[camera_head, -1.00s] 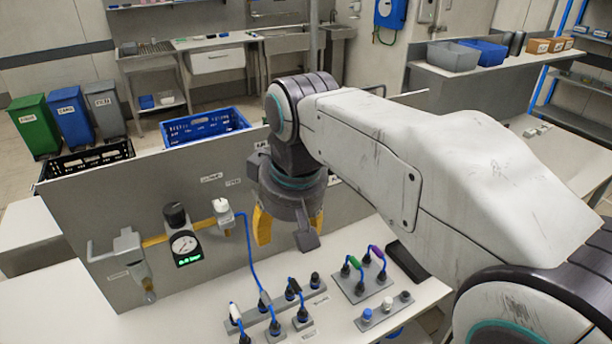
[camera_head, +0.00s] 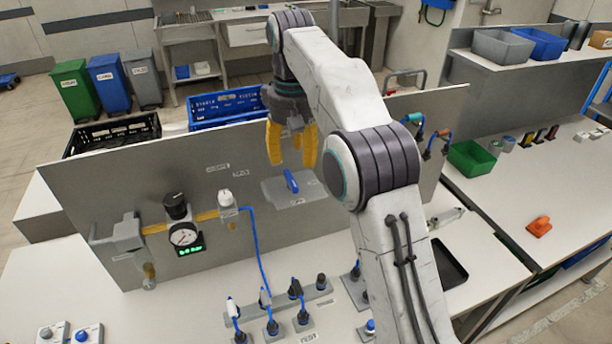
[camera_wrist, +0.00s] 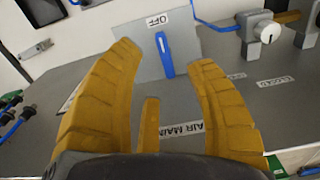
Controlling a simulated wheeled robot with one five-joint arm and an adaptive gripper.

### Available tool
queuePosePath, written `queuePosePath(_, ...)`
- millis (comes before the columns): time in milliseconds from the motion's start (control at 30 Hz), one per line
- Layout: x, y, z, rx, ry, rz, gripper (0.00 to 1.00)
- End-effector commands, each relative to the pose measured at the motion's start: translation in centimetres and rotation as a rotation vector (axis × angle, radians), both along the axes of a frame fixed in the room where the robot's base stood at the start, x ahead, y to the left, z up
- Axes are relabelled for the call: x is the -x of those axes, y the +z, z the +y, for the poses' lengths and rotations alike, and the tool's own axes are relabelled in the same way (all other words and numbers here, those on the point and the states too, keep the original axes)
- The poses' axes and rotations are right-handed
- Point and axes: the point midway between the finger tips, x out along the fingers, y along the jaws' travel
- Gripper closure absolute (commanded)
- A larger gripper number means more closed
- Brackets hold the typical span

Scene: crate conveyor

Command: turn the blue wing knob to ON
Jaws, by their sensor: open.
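The blue wing knob (camera_head: 291,181) sits on a grey plate (camera_head: 275,192) on the upright metal panel. In the wrist view the knob (camera_wrist: 164,45) is a narrow blue bar with one end toward a white OFF label (camera_wrist: 157,19). No ON label is readable. My gripper (camera_head: 291,160) is open and empty, its yellow fingers hanging in front of the panel just above the knob in the head view. In the wrist view my gripper (camera_wrist: 163,58) has a finger on each side of the knob, apart from it. A shorter yellow finger shows between them. The depth gap is unclear.
Left of the knob on the panel are a white knob (camera_head: 226,199) with a blue hose and a round gauge (camera_head: 184,236). Several plugs with blue leads (camera_head: 271,318) stand on the bench below. An AIR MAIN label (camera_wrist: 181,130) lies between my fingers in the wrist view.

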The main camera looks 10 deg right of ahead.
Motion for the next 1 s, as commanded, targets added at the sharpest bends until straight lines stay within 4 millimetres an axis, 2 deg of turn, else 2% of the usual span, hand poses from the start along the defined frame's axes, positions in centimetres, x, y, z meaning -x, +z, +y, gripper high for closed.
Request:
queuePosePath(167,-0.2,-1.3,0.2,0.001,0.002,0.005,0.51)
queuePosePath(600,-0.1,-6.0,0.1,0.001,0.002,0.005,0.51)
queuePosePath(800,-0.1,-7.1,0.1,0.000,0.002,0.002,0.51)
queuePosePath(1000,-0.1,-7.5,0.1,0.001,0.002,0.003,0.51)
